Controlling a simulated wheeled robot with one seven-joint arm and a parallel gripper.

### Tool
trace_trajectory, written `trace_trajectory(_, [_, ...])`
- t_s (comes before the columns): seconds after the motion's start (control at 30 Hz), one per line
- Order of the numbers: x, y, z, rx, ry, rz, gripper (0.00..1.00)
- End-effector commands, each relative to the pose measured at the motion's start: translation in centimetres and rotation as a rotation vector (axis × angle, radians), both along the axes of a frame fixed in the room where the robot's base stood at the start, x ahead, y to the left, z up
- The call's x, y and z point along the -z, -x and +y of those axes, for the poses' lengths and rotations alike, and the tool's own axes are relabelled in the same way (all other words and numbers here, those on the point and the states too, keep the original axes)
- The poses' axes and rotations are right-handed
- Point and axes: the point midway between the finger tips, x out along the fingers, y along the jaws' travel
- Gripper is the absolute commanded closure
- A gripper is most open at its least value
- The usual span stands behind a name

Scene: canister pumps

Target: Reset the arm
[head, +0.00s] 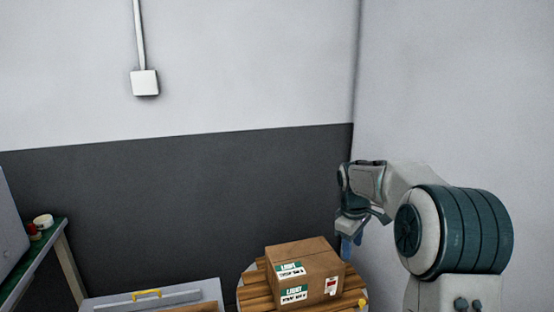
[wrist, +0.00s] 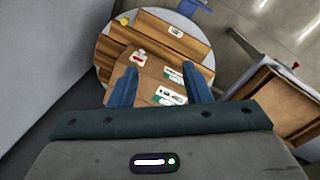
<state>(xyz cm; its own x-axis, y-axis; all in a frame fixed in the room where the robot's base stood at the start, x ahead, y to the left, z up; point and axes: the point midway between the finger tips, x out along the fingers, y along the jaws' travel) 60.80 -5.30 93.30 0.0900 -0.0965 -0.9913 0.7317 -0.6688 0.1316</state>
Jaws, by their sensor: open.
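My gripper (wrist: 160,88) is open in the wrist view, its two blue fingers spread apart and pointing toward a cardboard box. In the head view my gripper (head: 350,243) hangs at the end of my bent arm, fingers down, by the right side of the box. The brown cardboard box (head: 312,254) carries white and green labels and sits on a round table with a wooden slatted top (head: 253,291). The box also shows between and beyond the fingers in the wrist view (wrist: 152,76). I cannot tell from these views whether the fingers touch it.
A white case with a yellow handle (head: 146,295) is at the bottom, left of the round table. A green-topped bench (head: 45,246) with a small white roll (head: 43,221) stands at the far left. A wall is close on the right. An open wooden box (wrist: 285,100) shows in the wrist view.

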Motion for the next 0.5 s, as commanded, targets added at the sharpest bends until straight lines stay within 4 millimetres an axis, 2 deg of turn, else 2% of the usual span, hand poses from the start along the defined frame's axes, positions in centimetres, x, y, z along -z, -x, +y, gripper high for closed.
trace_trajectory(0.03, [-2.0,1.7,0.6,0.034,0.002,-0.013,0.56])
trace_trajectory(0.2, [-5.5,7.2,2.2,0.175,-0.009,-0.055,0.56])
trace_trajectory(0.5, [-9.3,17.7,3.8,0.447,-0.069,-0.129,0.56])
